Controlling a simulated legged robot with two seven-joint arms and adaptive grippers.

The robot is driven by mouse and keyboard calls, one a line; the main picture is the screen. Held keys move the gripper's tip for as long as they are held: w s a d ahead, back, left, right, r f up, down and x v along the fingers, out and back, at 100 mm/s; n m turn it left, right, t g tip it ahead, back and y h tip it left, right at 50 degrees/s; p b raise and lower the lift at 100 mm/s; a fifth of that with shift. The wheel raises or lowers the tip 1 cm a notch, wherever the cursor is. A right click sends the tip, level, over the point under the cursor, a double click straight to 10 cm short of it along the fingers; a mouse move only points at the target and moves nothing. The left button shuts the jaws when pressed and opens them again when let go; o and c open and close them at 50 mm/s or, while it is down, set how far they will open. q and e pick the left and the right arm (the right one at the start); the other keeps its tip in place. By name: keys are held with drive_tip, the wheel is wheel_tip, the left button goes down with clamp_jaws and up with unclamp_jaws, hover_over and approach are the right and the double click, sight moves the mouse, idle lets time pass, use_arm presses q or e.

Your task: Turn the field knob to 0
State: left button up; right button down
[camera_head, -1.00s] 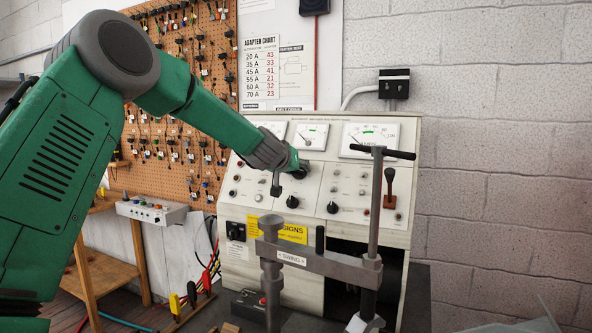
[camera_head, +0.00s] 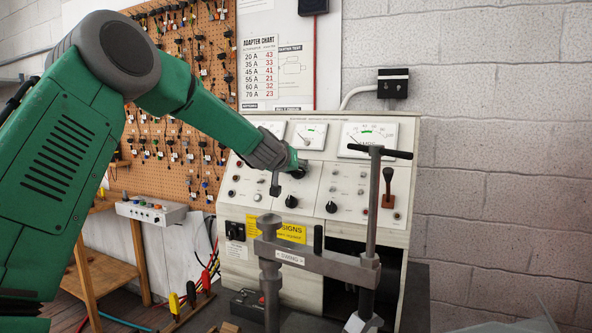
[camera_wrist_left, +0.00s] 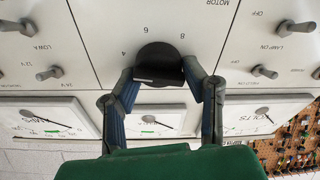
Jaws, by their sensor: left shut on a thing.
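A round black knob (camera_wrist_left: 158,60) is on the pale tester panel (camera_head: 323,172). The wrist view shows the dial figures 4, 6 and 8 around it; its name label cannot be read there. My left gripper (camera_head: 295,170) reaches the panel below the middle meter. In the wrist view its two fingers (camera_wrist_left: 160,78) are shut on the knob from both sides. The knob's pointer is not clear, so I cannot tell its setting. My right gripper is in neither view.
Meters, including the large right one (camera_head: 368,138), sit above the knob. Small toggle switches (camera_wrist_left: 265,72) flank it. A grey clamp stand with a T-handle (camera_head: 377,153) stands before the panel.

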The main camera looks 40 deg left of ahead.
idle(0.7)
use_arm(q)
drive_tip(key=o, duration=1)
drive_tip(key=shift+o, duration=0.8)
drive_tip(key=shift+w+a+f, duration=0.15)
drive_tip(key=shift+a, duration=0.05)
drive_tip(key=v, duration=1.1)
drive_tip(key=shift+s, duration=0.35)
